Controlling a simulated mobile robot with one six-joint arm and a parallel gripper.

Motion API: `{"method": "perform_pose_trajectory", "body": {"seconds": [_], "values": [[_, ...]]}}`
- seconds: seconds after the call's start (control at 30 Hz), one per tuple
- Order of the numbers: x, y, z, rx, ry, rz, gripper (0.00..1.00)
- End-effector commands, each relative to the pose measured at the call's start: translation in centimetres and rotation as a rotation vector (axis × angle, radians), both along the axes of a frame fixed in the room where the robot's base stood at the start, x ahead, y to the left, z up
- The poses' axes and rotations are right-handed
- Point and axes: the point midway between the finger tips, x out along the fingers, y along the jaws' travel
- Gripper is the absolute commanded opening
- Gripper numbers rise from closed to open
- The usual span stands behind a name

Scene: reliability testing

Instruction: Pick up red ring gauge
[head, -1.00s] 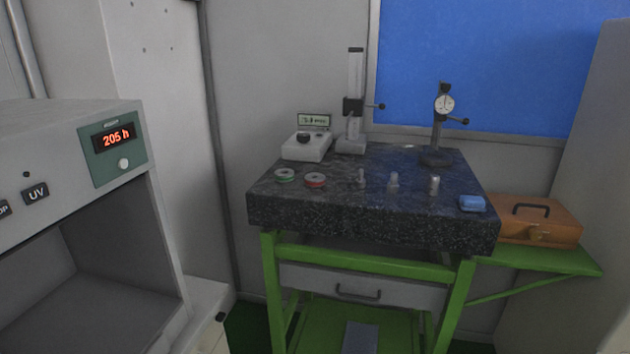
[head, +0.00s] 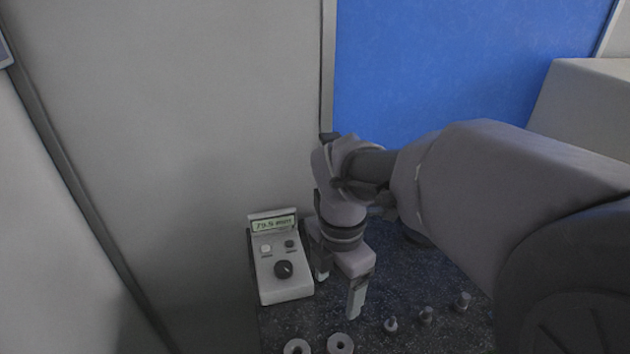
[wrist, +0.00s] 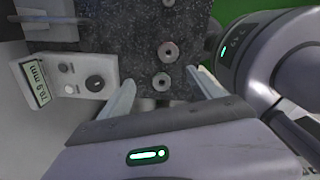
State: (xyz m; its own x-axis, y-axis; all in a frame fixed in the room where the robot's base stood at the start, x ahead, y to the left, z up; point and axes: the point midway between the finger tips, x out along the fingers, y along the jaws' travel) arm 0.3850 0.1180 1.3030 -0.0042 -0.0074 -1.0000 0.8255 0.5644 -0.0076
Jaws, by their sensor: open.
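Two ring gauges lie on the dark granite plate (head: 395,285). Both look grey now; from the earlier head view, the right one is the red ring gauge (head: 340,343) and the left one the green ring gauge (head: 297,346). In the wrist view the red ring gauge appears to be the upper one (wrist: 168,51), and the green ring gauge the lower one (wrist: 162,79). My gripper (head: 338,291) is open and empty above the plate, behind the rings in the head view. In the wrist view its fingers (wrist: 160,77) spread either side of the lower ring's picture position.
A grey meter box (head: 284,280) with a lit display stands left of my gripper. Several small metal pieces, one of them a plug (head: 391,324), stand right of the rings. My arm hides much of the plate's back and right.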

Motion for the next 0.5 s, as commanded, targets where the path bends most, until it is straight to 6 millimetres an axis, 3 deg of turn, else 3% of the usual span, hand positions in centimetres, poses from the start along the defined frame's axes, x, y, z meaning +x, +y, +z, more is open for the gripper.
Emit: {"method": "perform_pose_trajectory", "body": {"seconds": [0.1,0.3,0.5], "values": [[-0.2,-0.1,-4.1,-0.002,0.006,0.003,0.74],[-0.3,-0.1,-9.9,-0.001,0.004,-0.001,0.74],[-0.3,-0.2,-12.4,0.001,0.003,-0.002,0.74]]}}
